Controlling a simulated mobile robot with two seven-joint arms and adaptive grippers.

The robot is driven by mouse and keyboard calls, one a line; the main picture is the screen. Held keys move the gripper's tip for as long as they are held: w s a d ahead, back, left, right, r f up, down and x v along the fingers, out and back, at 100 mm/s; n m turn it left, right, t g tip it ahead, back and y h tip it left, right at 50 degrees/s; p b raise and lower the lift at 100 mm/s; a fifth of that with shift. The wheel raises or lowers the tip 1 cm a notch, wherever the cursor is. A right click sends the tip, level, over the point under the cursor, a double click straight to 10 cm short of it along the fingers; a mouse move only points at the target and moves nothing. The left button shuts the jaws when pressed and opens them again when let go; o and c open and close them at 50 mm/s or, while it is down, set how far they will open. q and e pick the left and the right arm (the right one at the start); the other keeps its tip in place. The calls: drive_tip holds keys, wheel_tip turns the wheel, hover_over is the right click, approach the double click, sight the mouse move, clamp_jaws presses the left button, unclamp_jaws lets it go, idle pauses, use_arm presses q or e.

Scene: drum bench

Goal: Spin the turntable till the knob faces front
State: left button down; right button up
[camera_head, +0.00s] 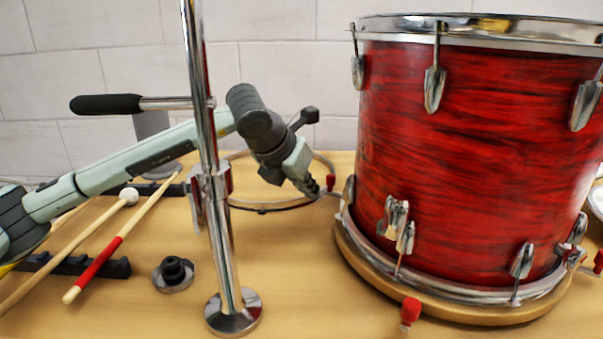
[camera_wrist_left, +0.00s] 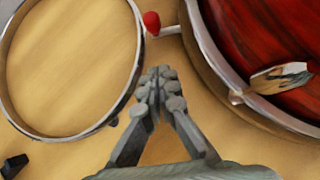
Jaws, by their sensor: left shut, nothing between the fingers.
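A red drum (camera_head: 470,160) stands upright on a round wooden turntable (camera_head: 365,262) at the right of the head view. The drum also fills the upper right of the left wrist view (camera_wrist_left: 240,25). Red knobs stick out around its base: one at the front left (camera_head: 411,309), one at the right edge (camera_head: 598,262), one at the left back (camera_head: 330,182). My left gripper (camera_head: 313,189) is shut and empty, left of the drum and close to the back-left knob. In the left wrist view a red knob (camera_wrist_left: 152,22) on a metal rod lies ahead of the shut fingertips (camera_wrist_left: 162,85), apart from them.
A metal hoop (camera_head: 262,208) lies on the bench behind the left gripper. A chrome stand (camera_head: 225,250) rises in front of my left arm. Drumsticks (camera_head: 110,245), a mallet (camera_head: 75,240) and a small black-topped part (camera_head: 174,272) lie at the left. A wall closes the back.

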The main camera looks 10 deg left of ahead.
use_arm(q)
drive_tip(key=shift+w+d+f+p, duration=0.2)
drive_tip(key=shift+w+d+f, duration=0.2)
drive_tip(key=shift+w, duration=0.45)
drive_tip(key=shift+w+d+f+p, duration=0.25)
drive_tip(key=shift+w+f, duration=0.2)
drive_tip(key=shift+w, duration=0.4)
drive_tip(key=shift+w+d+f+p, duration=0.15)
drive_tip(key=shift+w+d+f, duration=0.25)
drive_tip(key=shift+w, duration=0.45)
use_arm(e)
drive_tip(key=shift+s+f, duration=0.15)
drive_tip(key=shift+f, duration=1.4)
